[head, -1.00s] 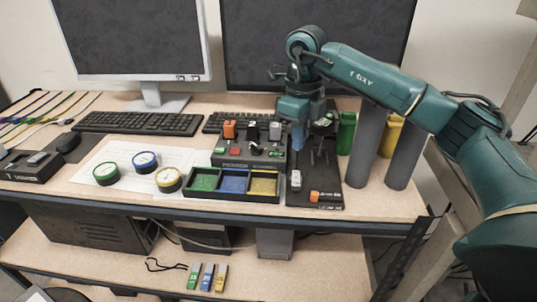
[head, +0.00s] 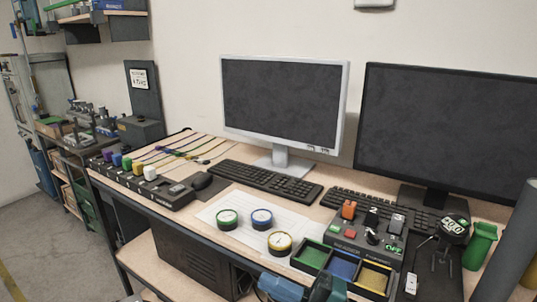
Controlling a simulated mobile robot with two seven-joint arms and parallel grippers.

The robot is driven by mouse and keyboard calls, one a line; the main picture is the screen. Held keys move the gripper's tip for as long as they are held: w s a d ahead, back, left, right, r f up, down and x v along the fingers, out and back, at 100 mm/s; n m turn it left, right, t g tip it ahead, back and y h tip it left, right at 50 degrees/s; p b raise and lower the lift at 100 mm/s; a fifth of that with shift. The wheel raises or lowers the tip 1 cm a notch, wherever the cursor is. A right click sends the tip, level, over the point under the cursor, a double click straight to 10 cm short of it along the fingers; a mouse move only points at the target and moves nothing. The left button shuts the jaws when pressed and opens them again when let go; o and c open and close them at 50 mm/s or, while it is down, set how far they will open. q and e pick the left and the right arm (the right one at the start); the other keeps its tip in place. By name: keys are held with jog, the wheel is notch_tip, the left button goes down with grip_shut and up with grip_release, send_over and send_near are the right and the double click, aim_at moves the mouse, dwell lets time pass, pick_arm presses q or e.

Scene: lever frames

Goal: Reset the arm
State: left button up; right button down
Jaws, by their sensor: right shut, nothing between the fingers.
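My right gripper (head: 318,288) shows only in part at the bottom edge of the head view, in front of the desk's front edge. It is shut and empty, and most of the teal arm is out of frame. It is below the three-bin tray (head: 318,249) and apart from the control box (head: 366,236). The box carries an orange switch, black knobs and small coloured buttons. My left gripper is not in view.
Two monitors (head: 283,107) and keyboards (head: 266,180) stand behind. Green (head: 480,247) and grey (head: 507,245) cylinders stand at right.

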jog(key=s+d+f+m+t+h, duration=0.1)
jog(key=s+d+f+m+h, duration=0.3)
jog(key=f+m, duration=0.4)
jog(key=s+d+f+m+t+h, duration=0.1)
jog(key=s+d+f+m+h, duration=0.3)
jog(key=f+m+h, duration=0.3)
jog(key=s+d+f+m+t+h+p, duration=0.1)
jog(key=s+d+f+m+h, duration=0.2)
jog(key=f+m, duration=0.6)
jog(key=d+m+h, duration=0.2)
jog(key=h, duration=0.1)
jog(key=shift+s+t, duration=0.3)
jog(key=shift+s, duration=0.1)
